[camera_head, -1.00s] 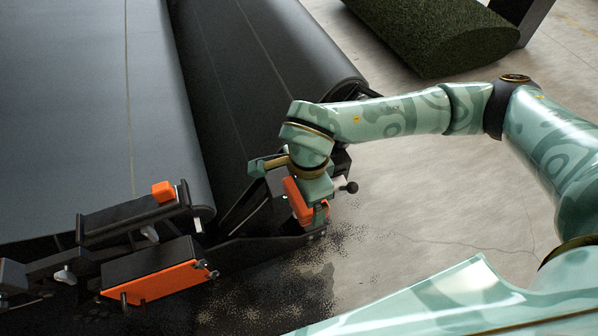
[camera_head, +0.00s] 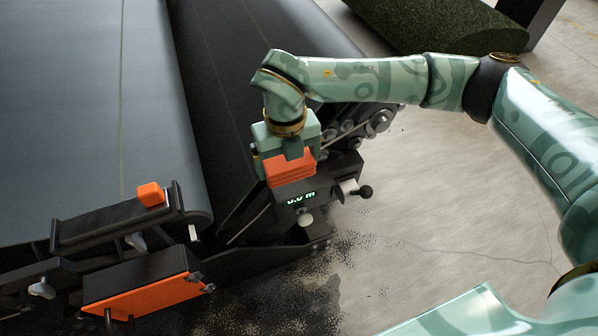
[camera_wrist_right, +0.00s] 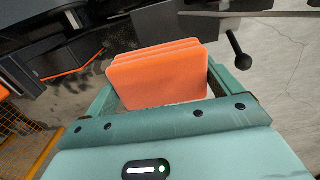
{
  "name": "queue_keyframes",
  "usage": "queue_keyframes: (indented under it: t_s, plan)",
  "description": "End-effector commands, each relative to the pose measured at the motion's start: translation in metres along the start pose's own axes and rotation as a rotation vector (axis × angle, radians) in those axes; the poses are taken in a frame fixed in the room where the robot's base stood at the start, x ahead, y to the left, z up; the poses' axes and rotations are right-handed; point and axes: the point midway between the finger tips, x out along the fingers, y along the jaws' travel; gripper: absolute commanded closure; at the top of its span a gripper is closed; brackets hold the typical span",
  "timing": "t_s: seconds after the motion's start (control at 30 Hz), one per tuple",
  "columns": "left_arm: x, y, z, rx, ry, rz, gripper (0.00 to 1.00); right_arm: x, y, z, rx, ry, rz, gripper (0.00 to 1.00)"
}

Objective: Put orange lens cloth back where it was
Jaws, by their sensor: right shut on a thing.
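The orange lens cloth (camera_head: 291,171) looks like a folded, layered stack. My right gripper (camera_head: 289,155) is shut on it and holds it just above and behind a black box with a green-lit display (camera_head: 301,197). The cloth (camera_wrist_right: 157,78) also shows in the right wrist view, between the two fingers of the gripper (camera_wrist_right: 165,95), its layers stepped at the far edge. I cannot tell whether the cloth touches the box. My left gripper is not in view.
A black tray (camera_head: 105,229) at left carries a small orange block (camera_head: 150,194). Below it is a black box with an orange face (camera_head: 145,295). A dark belt (camera_head: 75,120) fills the back left. A black knob (camera_head: 366,192) sticks out right of the display. Turf roll (camera_head: 430,25) lies behind.

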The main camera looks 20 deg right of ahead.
Motion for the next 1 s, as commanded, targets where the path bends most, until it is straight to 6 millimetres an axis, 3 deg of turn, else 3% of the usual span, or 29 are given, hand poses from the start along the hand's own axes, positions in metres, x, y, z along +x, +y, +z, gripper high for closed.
queue_keyframes:
  t_s: [0.03, 0.1, 0.37, 0.53, 0.97, 1.0]
  plan:
    - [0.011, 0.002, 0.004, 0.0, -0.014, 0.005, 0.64, 0.022, -0.008, 0.004, 0.002, 0.01, 0.0, 0.31]
    - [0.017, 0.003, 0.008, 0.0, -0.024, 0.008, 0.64, 0.034, -0.017, 0.011, 0.0, 0.009, 0.001, 0.31]
    - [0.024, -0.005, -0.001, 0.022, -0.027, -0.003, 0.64, 0.054, -0.034, 0.022, -0.002, 0.003, 0.0, 0.31]
    - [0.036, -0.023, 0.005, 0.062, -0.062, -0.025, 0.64, 0.086, -0.038, 0.024, -0.004, 0.01, 0.001, 0.31]
    - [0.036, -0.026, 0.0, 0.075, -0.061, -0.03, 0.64, 0.089, -0.038, 0.024, -0.004, 0.001, 0.0, 0.31]
    - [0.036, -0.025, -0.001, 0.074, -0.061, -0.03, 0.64, 0.089, -0.038, 0.024, -0.004, 0.001, 0.0, 0.04]
